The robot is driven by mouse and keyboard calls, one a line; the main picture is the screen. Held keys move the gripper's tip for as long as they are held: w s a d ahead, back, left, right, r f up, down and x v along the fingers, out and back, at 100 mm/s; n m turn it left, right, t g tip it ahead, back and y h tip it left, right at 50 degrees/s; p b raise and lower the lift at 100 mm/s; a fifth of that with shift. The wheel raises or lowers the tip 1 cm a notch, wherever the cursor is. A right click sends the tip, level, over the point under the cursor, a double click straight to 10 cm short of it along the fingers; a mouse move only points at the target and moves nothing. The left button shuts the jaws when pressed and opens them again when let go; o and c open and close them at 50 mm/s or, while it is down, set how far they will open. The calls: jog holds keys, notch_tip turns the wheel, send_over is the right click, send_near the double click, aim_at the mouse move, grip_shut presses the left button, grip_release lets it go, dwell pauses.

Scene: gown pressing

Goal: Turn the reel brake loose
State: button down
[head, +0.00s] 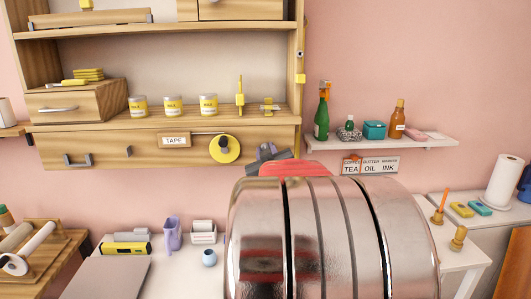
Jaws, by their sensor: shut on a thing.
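A yellow reel (231,154) with a dark grey hub is on the wooden front below the shelf, right of the TAPE label (174,140). A small purple-grey part (266,150), apparently the reel brake, shows to the right of the reel. My gripper (272,158) is dark grey, is at this part and looks shut on it. My large shiny arm fills the lower middle and hides the wrist and much of the grip. How far the brake is turned cannot be told.
A shelf (380,143) with bottles and boxes is on the wall to the right. Yellow tins (173,107) stand on the ledge above the reel. A white table (180,270) with a purple jug (172,233) is at lower left. The wall between holds little else.

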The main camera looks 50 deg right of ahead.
jog(key=n, duration=0.5)
dwell(0.5)
jog(key=c, duration=1.5)
grip_release()
